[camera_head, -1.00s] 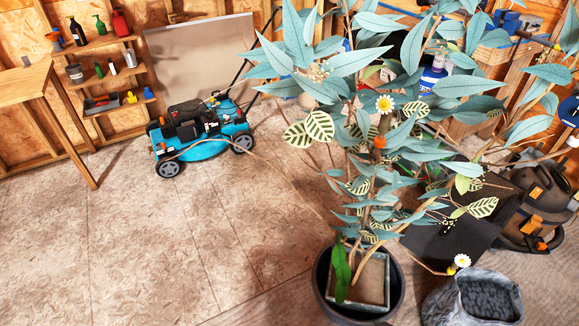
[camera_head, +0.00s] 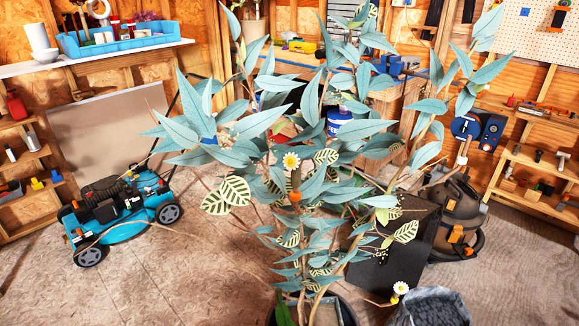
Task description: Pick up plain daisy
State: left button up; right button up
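Two daisies with white petals and yellow centres show in the head view. One daisy (camera_head: 291,161) is in the middle of the leafy plant (camera_head: 262,120), just above a small orange thing (camera_head: 295,197). The other daisy (camera_head: 400,288) is low on the right, near the rim of a grey sack-like container (camera_head: 432,308). I cannot tell which one is the plain daisy. The plant stands in a dark pot (camera_head: 345,305), cut off by the bottom edge. Neither of my grippers is in view.
A blue mower (camera_head: 118,212) stands on the floor at left. A black panel (camera_head: 392,250) and an orange-and-black machine (camera_head: 455,215) stand right of the plant. Shelves (camera_head: 535,180) line the right wall. Floor (camera_head: 175,285) is clear at lower left.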

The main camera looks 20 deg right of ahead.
aim_at(400, 288)
jog(key=k+l+z, duration=0.1)
jog(key=z, duration=0.3)
jog(key=k+l+z, duration=0.1)
jog(key=z, duration=0.35)
jog(key=l+z, duration=0.4)
jog(key=j, duration=0.1)
